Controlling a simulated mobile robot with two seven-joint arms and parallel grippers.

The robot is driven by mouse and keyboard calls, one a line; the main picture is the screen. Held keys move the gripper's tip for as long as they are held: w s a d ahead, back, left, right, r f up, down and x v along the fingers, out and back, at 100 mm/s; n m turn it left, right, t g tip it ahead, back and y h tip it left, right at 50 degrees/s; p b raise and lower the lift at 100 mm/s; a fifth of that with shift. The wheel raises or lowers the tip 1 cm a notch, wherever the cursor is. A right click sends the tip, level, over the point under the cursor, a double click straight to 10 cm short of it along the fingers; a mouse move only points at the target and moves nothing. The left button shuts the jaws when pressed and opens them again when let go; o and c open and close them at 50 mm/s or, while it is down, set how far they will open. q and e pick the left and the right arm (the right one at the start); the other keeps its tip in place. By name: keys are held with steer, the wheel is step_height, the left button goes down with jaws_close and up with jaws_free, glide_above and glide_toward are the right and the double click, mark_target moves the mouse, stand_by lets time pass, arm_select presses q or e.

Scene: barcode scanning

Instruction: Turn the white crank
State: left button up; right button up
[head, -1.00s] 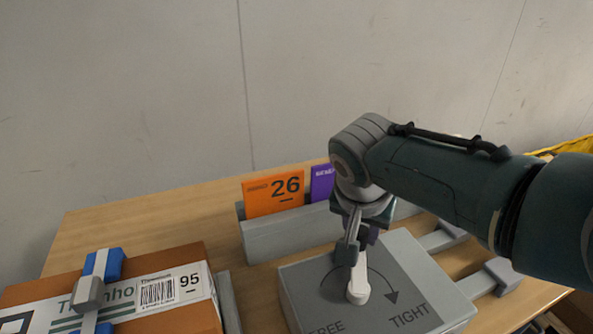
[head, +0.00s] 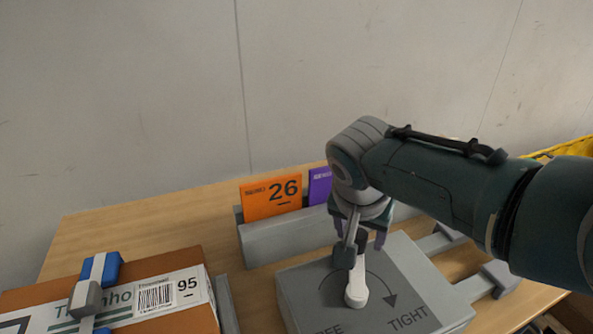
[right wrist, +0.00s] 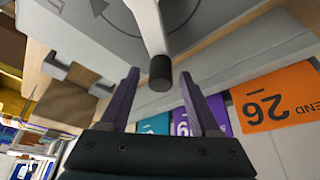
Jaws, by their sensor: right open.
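The white crank (head: 356,290) is mounted on top of a grey box (head: 300,290) marked with a curved arrow and the word TIGHT. Its arm points away from me, towards the back of the box. Its black knob (right wrist: 160,72) shows in the right wrist view. My right gripper (head: 363,243) is open over the far end of the crank. In the right wrist view its two purple fingers (right wrist: 159,76) are on either side of the knob with gaps; I cannot tell whether the knob is fully between them. My left gripper is not in view.
A brown box (head: 190,315) with a barcode label and blue-white clamp is at front left. A grey holder (head: 275,240) behind the crank box holds an orange card (head: 270,195) and a purple card (head: 320,186). Bare wooden table (head: 140,225) lies at back left.

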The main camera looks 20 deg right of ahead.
steer(key=p+v, duration=0.4)
steer(key=v, duration=0.6)
steer(key=shift+p, duration=0.4)
steer(key=s+a+r+n+y, duration=0.1)
steer(key=s+r+n+y, duration=0.1)
steer(key=s+n, duration=0.65)
steer(key=s+r+n+y, duration=0.2)
steer(key=s+n, duration=0.1)
steer(key=s, duration=1.1)
step_height(320, 180, up, 33)
steer(key=p, duration=3.2)
steer(key=shift+a+f, duration=0.15)
steer(key=shift+f, duration=0.1)
